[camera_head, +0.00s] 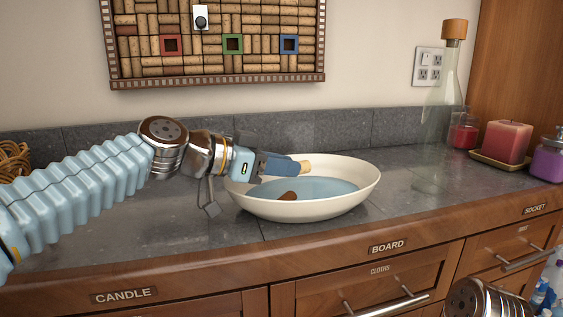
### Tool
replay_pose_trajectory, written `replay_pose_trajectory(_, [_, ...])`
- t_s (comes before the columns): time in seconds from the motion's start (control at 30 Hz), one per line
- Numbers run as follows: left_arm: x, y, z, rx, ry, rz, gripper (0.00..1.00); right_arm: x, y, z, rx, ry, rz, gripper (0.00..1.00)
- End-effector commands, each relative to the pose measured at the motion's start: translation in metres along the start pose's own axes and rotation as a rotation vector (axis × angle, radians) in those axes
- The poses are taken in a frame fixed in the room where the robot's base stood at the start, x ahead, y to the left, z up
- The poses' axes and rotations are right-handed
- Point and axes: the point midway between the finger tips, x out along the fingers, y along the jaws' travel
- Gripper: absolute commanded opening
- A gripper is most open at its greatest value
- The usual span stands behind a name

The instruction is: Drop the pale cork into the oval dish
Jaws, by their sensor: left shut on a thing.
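The oval dish (310,210) is cream-white and sits on the grey counter with pale blue liquid in it. A darker brown cork-like piece (287,197) lies in the liquid near the front left. My left gripper (292,166) reaches in from the left and is shut on the pale cork (305,167). The cork's end sticks out past the fingertips, above the back part of the dish and clear of the liquid. The fingers hide the rest of the cork. My right gripper is out of view; only part of my right arm shows at the bottom right.
A tall clear bottle (441,115) with a cork stopper stands right of the dish. Farther right are a red candle (500,142) on a tray, a small red glass (464,132) and a purple jar (548,160).

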Motion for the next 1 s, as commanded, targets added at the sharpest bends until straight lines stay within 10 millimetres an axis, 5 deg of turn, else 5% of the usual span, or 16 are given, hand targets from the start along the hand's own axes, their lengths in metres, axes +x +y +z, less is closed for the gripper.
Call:
replay_pose_trajectory(0.07, [0.000,0.000,0.000,0.000,0.000,0.000,0.00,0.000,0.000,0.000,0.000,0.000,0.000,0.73])
replay_pose_trajectory(0.1, [0.000,0.000,0.000,0.000,0.000,0.000,0.26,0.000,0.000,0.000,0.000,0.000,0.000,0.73])
replay_pose_trajectory(0.27, [0.000,0.000,-0.001,0.000,0.000,0.000,0.50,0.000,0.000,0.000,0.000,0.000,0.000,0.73])
replay_pose_trajectory(0.67, [-0.011,-0.001,0.000,0.001,0.002,-0.003,0.50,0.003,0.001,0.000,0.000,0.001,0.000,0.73])
replay_pose_trajectory(1.0, [-0.088,0.000,0.001,0.001,0.002,-0.005,0.50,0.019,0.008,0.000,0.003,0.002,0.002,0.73])
